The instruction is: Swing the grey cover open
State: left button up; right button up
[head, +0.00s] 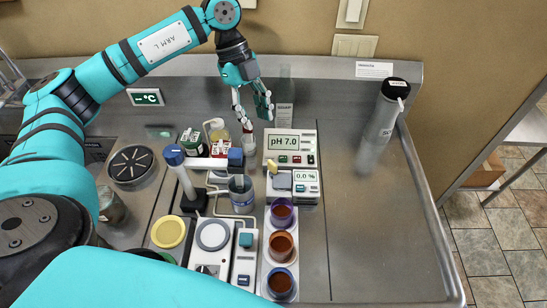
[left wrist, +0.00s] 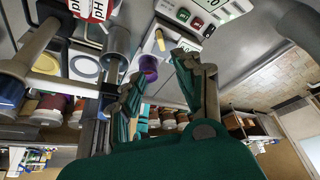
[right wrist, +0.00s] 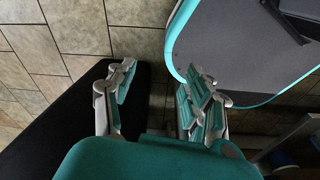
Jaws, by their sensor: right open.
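The grey cover (head: 282,181) looks closed, lying flat on the left part of the small white meter (head: 307,186) reading 0.0 %. A yellow piece (head: 272,166) sticks up at its back left corner and also shows in the left wrist view (left wrist: 159,40). My left gripper (head: 256,114) is open and empty, above and behind the meter, near the soap bottle and the pH meter; its two fingers also show apart in the left wrist view (left wrist: 158,84). My right gripper (right wrist: 157,95) is open and empty over the tiled floor, away from the worktop.
The pH 7.0 meter (head: 290,148) stands behind the small meter. Several coloured cups sit in a white rack (head: 265,245) in front of it. A soap bottle (head: 284,108) is at the back. A grey cylinder (head: 380,122) stands at right. The steel worktop (head: 370,230) is clear there.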

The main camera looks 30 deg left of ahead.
pick_arm(q)
jog(key=p, duration=0.1)
send_near(272, 162)
jog(key=f, duration=0.2)
jog(key=x, duration=0.2)
jog(key=p+x, duration=0.1)
jog(key=x, duration=0.2)
jog(key=p+x, duration=0.1)
jog(key=x, duration=0.1)
jog(key=shift+s+d, duration=0.25)
jog(key=shift+d, duration=0.2)
jog(key=shift+d+f, duration=0.15)
jog(key=shift+f, duration=0.35)
jog(key=c, duration=0.7)
pick_arm(e)
jog(key=r, duration=0.1)
jog(key=s+r, duration=0.1)
jog(key=r, duration=0.1)
jog(key=shift+s+r, duration=0.2)
jog(key=shift+s, duration=0.2)
jog(key=shift+w, duration=0.1)
